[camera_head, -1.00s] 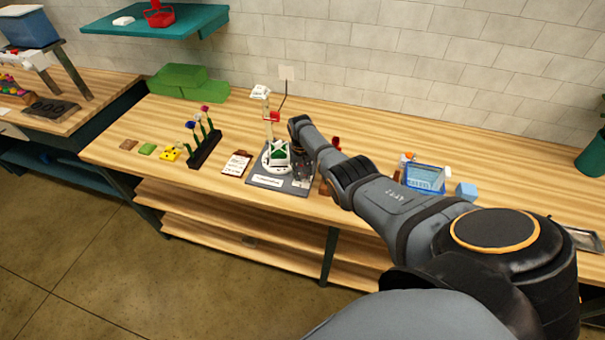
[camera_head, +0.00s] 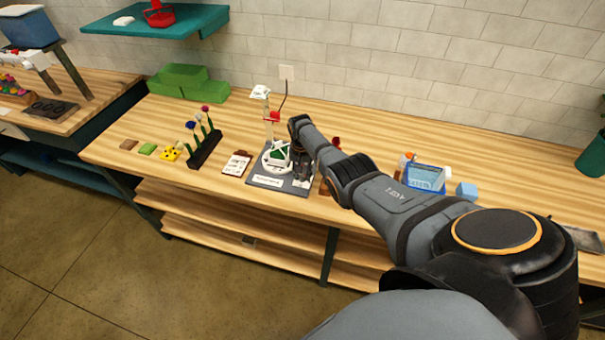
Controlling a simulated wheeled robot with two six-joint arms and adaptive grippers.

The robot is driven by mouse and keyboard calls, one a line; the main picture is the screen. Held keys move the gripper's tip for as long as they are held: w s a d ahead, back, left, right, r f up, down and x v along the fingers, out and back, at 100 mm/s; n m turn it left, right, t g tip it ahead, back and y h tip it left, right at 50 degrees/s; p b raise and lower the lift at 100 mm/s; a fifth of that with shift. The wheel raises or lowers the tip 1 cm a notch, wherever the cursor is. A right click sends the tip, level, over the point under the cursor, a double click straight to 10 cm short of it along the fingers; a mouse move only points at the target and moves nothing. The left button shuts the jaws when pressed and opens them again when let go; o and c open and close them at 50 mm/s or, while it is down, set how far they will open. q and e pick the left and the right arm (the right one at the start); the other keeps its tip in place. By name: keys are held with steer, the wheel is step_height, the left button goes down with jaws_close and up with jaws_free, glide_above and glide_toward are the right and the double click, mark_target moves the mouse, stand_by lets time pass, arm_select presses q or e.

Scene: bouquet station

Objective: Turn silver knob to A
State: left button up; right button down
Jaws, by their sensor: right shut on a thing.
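A dark grey station board (camera_head: 268,181) lies on the wooden bench, with a round white piece and a green-and-white part (camera_head: 278,155) on it. A white post with a red part and a white head (camera_head: 260,92) stands at its back. My right arm reaches in from the lower right. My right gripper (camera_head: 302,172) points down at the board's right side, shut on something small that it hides. I cannot make out the silver knob or its letter marks; the gripper and wrist cover that part. My left gripper is not in view.
A dark rack with several flowers (camera_head: 205,150) and a small card (camera_head: 236,164) stand left of the board. A blue-framed box (camera_head: 425,178) and a light blue block (camera_head: 466,191) are to the right. Green blocks (camera_head: 187,82) lie at the back left.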

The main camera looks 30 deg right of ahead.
mark_target(302, 175)
steer(key=c, duration=1.2)
jaws_free()
steer(key=shift+w+r, duration=0.15)
steer(key=shift+o, duration=0.9)
step_height(302, 175, up, 12)
steer(key=shift+a, duration=0.1)
